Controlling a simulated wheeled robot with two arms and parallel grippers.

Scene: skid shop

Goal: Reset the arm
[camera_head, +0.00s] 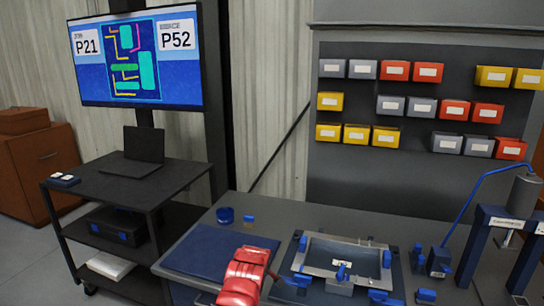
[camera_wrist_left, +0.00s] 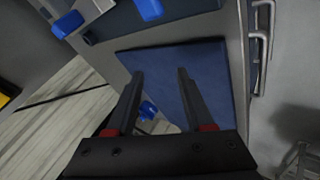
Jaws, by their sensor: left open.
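My left gripper (camera_wrist_left: 160,74) shows in the left wrist view with its two dark fingers apart and nothing between them. It points toward a dark blue mat (camera_wrist_left: 205,60), and I cannot tell the height above it. In the head view a red link of my arm stands in front of the bench, over the right edge of the blue mat (camera_head: 205,252); the fingers cannot be made out there. My right gripper is in neither view.
A grey fixture frame (camera_head: 345,243) with blue clamps lies right of the mat on the bench. A dark press-like stand (camera_head: 480,232) is at the right. A black cart (camera_head: 185,172) with a laptop (camera_head: 143,145) stands left.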

